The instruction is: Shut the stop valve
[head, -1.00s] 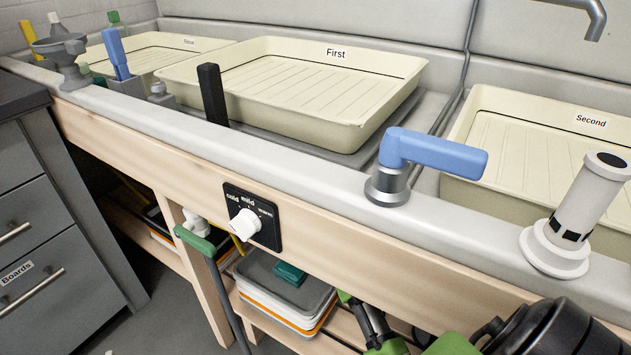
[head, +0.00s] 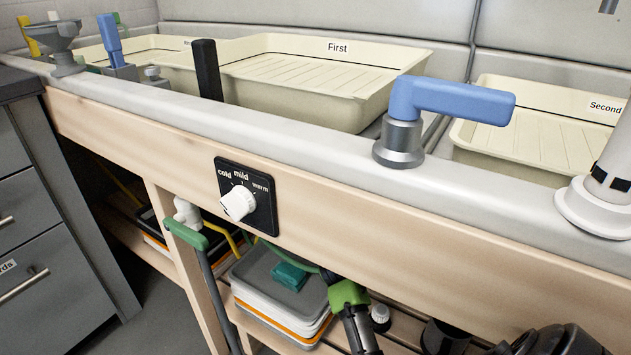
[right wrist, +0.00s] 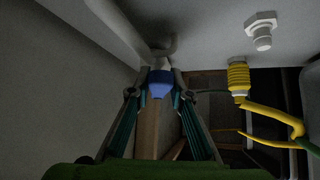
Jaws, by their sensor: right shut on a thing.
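In the right wrist view, my right gripper (right wrist: 160,92) is closed around a blue handle (right wrist: 160,84), with one finger on each side. A pale fitting runs up from it to the white underside above. It appears to be the stop valve; most of its body is hidden by the fingers and shadow. In the head view, green and dark parts of my right arm reach under the sink edge, and the gripper's tips are hidden there. My left gripper is not in view.
A yellow fitting (right wrist: 238,77) and a hose stand to the right under the sink. Above are a blue lever (head: 455,101) on the ledge and a temperature dial (head: 239,203). Stacked trays (head: 275,290) and a green-ended handle (head: 185,233) are below.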

